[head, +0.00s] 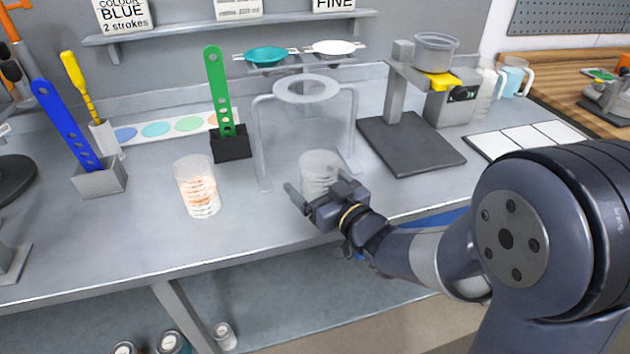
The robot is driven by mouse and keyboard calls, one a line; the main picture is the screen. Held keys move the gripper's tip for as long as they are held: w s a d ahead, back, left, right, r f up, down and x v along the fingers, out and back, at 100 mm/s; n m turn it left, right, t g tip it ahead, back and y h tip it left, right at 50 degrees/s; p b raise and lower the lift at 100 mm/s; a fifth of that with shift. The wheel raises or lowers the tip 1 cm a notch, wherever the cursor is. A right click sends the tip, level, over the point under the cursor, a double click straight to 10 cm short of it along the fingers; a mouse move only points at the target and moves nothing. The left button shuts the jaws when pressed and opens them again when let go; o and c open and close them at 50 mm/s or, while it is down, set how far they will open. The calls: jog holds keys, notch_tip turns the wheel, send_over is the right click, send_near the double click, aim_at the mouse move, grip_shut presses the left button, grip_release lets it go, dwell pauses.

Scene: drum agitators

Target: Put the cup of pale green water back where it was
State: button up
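A clear cup (319,165) with greyish-white, faint contents stands upright on the bench, in front of the clear ring stand (307,90). I cannot make out a green tint in it. My gripper (318,190) is low at the near side of this cup, with its fingers spread apart. It hides the cup's lower part, and I cannot tell whether a finger touches it. A second clear cup (197,187) with orange-tinted contents and scale marks stands apart to the left.
A black block with a green perforated paddle (218,95) stands behind, between the cups. A grey holder with a blue paddle (66,125) is at the left. A dark-based stand (410,145) is at the right. The front bench between the cups is clear.

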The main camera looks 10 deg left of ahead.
jog(key=v, duration=1.1)
jog(key=shift+s+d, duration=0.25)
jog(key=shift+d, duration=0.05)
